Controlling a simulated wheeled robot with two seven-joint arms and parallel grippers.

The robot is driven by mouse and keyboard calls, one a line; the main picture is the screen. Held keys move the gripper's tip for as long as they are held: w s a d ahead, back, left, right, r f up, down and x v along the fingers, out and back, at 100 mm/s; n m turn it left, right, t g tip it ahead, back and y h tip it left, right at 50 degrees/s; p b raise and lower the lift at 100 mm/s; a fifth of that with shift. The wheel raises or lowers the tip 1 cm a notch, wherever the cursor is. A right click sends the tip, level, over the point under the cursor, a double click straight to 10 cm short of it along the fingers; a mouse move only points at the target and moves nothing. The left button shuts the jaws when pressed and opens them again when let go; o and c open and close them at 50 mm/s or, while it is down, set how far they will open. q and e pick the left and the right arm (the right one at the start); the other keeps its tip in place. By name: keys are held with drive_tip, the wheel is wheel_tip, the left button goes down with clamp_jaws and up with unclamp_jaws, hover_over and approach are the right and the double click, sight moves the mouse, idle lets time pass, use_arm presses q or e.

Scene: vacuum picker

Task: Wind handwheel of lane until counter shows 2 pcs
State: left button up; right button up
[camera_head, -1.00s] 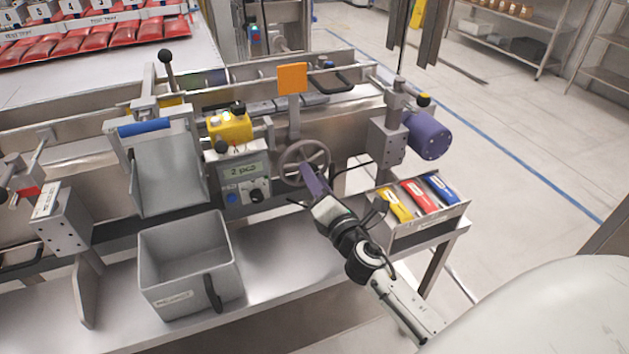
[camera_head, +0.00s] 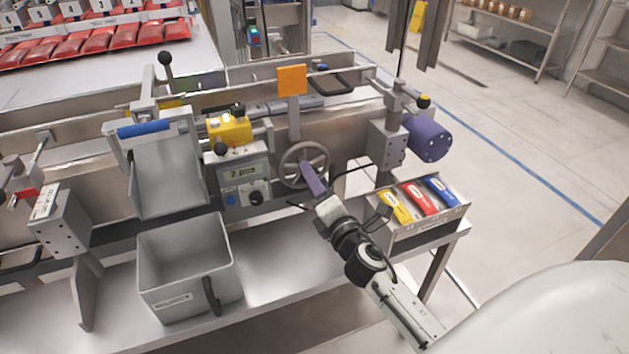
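The grey handwheel (camera_head: 291,178) is on the front of the lane, right of the control box. The counter (camera_head: 243,171) on that box reads "2 pcs". My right gripper (camera_head: 309,175) comes in from the lower right, with its purple finger part at the lower right of the handwheel's rim. It appears to touch the wheel, but its fingertips are hidden or too small to show whether they are open or shut. My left gripper is not in view.
A grey bin (camera_head: 188,266) stands on the lower shelf at the left. A holder with yellow, red and blue items (camera_head: 424,199) sits right of my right gripper. A purple motor (camera_head: 428,138) sticks out above it. Red packs (camera_head: 80,45) lie at the back left.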

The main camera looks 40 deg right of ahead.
drive_tip(key=shift+s, duration=0.1)
drive_tip(key=b+v, duration=0.1)
drive_tip(key=v, duration=0.9)
drive_tip(key=shift+s, duration=0.1)
idle(0.5)
